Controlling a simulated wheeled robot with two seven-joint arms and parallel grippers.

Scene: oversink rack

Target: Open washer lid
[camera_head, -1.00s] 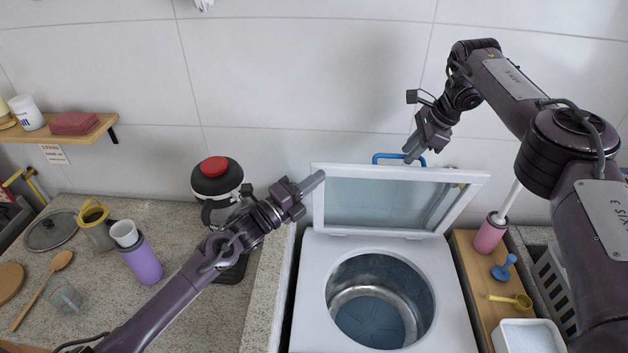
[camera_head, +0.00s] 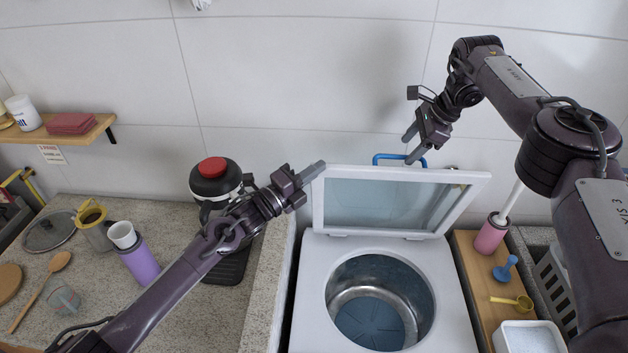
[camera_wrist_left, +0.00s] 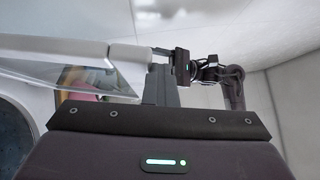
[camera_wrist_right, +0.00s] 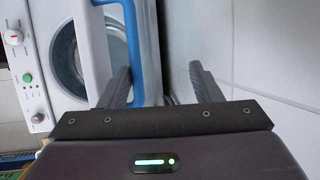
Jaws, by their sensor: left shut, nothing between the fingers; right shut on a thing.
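The white washer lid (camera_head: 390,204) stands raised and tilted back towards the wall, and the metal drum (camera_head: 378,305) lies exposed below it. A blue handle (camera_head: 384,157) sits at the lid's top edge. My left gripper (camera_head: 318,168) is shut and empty at the lid's upper left corner; in the left wrist view its fingers (camera_wrist_left: 160,84) are close to the lid edge, contact unclear. My right gripper (camera_head: 410,146) is above the top edge beside the handle.
A blender with a red cap (camera_head: 213,180) stands left of the washer near my left arm. A wooden board (camera_head: 490,282) with a pink holder (camera_head: 490,235) and a white tray (camera_head: 530,336) lies at right. The tiled wall is close behind the lid.

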